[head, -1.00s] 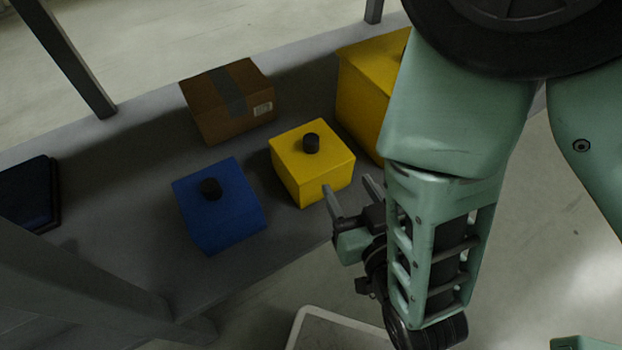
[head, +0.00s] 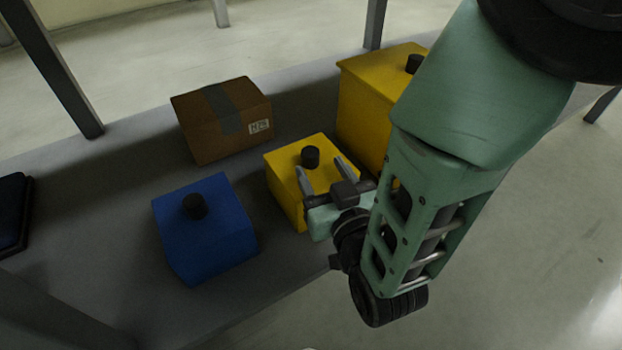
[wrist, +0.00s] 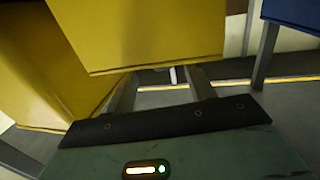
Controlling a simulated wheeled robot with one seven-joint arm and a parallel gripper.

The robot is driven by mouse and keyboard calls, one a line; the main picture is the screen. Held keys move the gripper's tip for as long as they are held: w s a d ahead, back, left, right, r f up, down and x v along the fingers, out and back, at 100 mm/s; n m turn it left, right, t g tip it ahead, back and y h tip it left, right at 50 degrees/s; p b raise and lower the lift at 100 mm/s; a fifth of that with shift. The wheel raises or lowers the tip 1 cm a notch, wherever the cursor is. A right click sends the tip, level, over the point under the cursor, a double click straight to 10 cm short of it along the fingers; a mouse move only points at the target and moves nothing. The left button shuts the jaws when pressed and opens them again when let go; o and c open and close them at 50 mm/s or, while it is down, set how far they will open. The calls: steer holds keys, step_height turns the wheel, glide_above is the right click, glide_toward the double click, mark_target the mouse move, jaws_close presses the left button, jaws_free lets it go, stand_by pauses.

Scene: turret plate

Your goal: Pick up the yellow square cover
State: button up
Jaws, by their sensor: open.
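The yellow square cover (head: 284,163) is a small yellow box with a black knob (head: 310,157) on top, standing on a dark grey table. My gripper (head: 323,168) is open and empty at the cover's front right, its two fingers pointing toward the knob with a gap between them. The gripper hides the cover's front right part in the head view. In the wrist view, the yellow cover (wrist: 150,32) fills the upper middle, just beyond the open fingers (wrist: 162,84). I cannot tell whether the fingers touch it. The knob does not show there.
A larger yellow box (head: 365,110) with a black knob stands behind right, partly hidden by my arm. A blue box (head: 215,235) with a black knob stands at left. A brown carton (head: 200,125) is behind. A dark object (head: 12,212) lies at the far left.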

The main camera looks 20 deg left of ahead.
mark_target(313, 159)
steer(key=b+x, duration=0.3)
steer(key=x, duration=0.2)
steer(key=shift+a, duration=0.2)
steer(key=shift+w+a+r, duration=0.15)
jaws_close()
